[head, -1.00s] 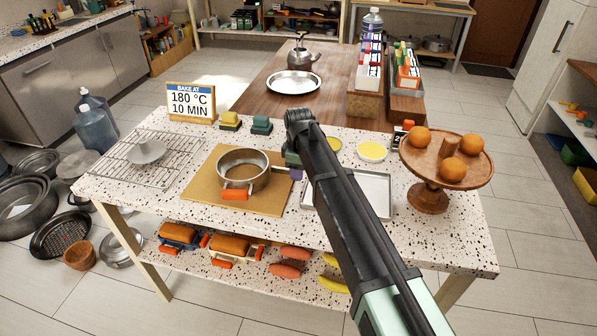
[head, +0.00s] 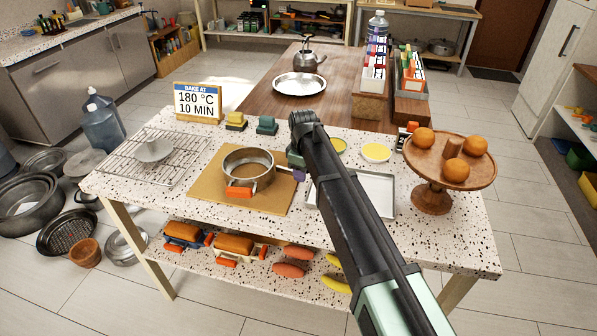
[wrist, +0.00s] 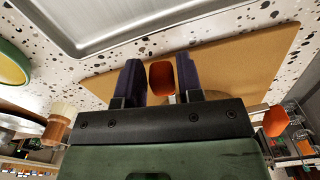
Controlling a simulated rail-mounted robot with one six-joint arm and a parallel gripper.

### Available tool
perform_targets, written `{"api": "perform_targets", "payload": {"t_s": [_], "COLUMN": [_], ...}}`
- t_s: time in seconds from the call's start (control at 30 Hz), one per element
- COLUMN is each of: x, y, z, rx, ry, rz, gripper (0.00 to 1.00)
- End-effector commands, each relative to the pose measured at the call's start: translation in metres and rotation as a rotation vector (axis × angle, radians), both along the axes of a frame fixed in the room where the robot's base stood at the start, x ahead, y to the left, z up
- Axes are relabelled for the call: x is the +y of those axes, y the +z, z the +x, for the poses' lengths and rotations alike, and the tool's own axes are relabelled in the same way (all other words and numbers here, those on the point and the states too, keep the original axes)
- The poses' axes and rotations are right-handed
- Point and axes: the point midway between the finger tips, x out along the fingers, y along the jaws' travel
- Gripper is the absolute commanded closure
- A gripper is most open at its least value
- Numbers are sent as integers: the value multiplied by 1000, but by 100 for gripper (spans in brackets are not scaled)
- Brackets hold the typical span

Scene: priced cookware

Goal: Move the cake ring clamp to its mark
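The cake ring clamp (head: 248,161) is a round metal ring with orange grips, lying on a tan board (head: 213,193) on the speckled table. One orange grip (head: 240,192) faces the front and also shows in the wrist view (wrist: 276,120). My gripper (wrist: 160,80) is at the ring's right side, low over the board. Its two purple fingers stand on either side of an orange grip (wrist: 160,72), with hardly a gap. The fingers look shut on it. The ring body is mostly hidden in the wrist view. I cannot make out a separate mark.
A grey tray (head: 378,184) lies right of the board, partly behind my arm. A wooden stand with oranges (head: 432,200) is further right. A baking sign (head: 197,102) and sponges (head: 236,122) stand behind.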

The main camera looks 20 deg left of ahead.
Motion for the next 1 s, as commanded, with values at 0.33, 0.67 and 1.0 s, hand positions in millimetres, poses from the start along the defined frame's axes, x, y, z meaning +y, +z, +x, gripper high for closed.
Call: {"api": "perform_targets", "payload": {"t_s": [0.33,0.67,1.0], "x": [0,0,0], "y": [0,49,111], "z": [0,0,0], "rx": [0,0,0], "ry": [1,1,0], "rz": [0,0,0], "gripper": [49,49,49]}}
